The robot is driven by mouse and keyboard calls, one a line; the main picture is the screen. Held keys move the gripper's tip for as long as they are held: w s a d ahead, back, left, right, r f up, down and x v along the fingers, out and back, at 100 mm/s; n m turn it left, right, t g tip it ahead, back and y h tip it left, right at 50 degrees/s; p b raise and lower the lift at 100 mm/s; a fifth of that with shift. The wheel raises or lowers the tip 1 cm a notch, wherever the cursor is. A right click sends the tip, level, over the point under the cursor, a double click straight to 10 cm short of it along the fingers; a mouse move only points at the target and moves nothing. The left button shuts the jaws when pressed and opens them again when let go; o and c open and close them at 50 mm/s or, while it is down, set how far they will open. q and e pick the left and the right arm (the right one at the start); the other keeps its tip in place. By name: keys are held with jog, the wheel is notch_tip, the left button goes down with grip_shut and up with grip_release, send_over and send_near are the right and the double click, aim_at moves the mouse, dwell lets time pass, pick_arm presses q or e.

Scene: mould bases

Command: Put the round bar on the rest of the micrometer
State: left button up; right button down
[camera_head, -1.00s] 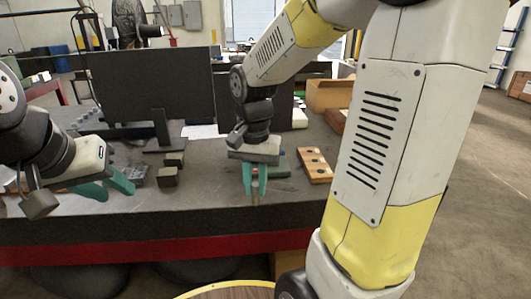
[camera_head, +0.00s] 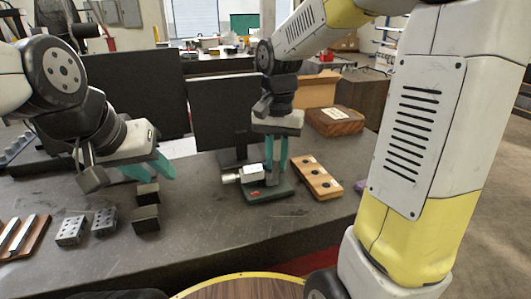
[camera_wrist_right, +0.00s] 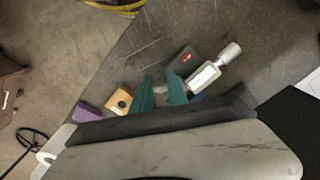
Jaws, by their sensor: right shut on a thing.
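The micrometer (camera_head: 252,173) is white with a silver thimble pointing left. It is on a dark green base (camera_head: 270,193) on the table. My right gripper (camera_head: 277,170) points down at the base, just right of the white body. In the right wrist view, its teal fingers (camera_wrist_right: 161,93) are shut on the round bar (camera_wrist_right: 160,91), a small grey piece mostly hidden between them. The micrometer (camera_wrist_right: 204,78) is beside the fingers there. I cannot tell whether the bar touches the rest. My left gripper (camera_head: 149,170) is empty, fingers apart, over the table's left part.
A wooden block with dark holes (camera_head: 317,178) lies right of the base. Two dark blocks (camera_head: 146,218) and two grey drilled blocks (camera_head: 70,231) lie at the left. A brown box (camera_head: 335,121) is at the back right. The front middle is clear.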

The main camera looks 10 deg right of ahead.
jog(key=w, duration=0.8)
jog(key=shift+w+a+f, duration=0.1)
jog(key=shift+w+f, duration=0.05)
jog(key=shift+f, duration=2)
jog(key=shift+f, duration=0.2)
jog(key=shift+f, duration=0.15)
jog(key=c, duration=1.3)
grip_release()
jog(key=shift+f, duration=0.2)
jog(key=shift+r, duration=0.1)
